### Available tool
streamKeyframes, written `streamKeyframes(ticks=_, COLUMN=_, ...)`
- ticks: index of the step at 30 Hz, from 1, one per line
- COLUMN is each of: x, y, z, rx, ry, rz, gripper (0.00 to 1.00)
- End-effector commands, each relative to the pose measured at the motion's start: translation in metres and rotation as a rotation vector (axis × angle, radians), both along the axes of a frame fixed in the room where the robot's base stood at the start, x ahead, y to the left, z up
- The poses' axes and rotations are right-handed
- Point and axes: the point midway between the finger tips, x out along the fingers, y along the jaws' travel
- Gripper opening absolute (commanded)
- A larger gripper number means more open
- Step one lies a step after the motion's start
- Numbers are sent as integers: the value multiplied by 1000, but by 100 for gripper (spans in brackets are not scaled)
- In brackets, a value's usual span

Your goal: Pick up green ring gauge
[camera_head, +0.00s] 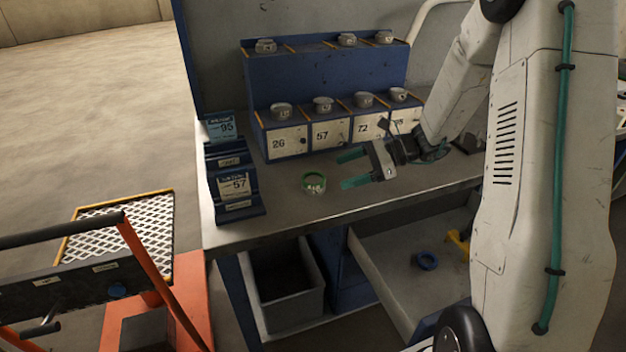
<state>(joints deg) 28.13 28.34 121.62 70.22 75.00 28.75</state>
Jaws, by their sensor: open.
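The green ring gauge (314,182) lies on the grey workbench top (290,222), near its front edge. My gripper (351,170) is open and empty. Its two teal fingers point left, toward the ring and a little to the right of it. The fingers do not surround the ring. Whether the lower finger touches the bench cannot be told.
A blue two-tier rack (325,75) with several grey gauges and numbered drawers stands behind. A blue card stand (236,205) is left of the ring. An orange cart (150,310) stands front left.

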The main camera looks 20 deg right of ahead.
Motion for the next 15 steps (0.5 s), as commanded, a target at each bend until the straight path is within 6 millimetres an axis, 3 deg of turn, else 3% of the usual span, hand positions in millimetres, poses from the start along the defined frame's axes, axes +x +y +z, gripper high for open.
streamKeyframes(ticks=15, x=24, y=51, z=-15, rx=16, ry=29, rz=-15, gripper=81)
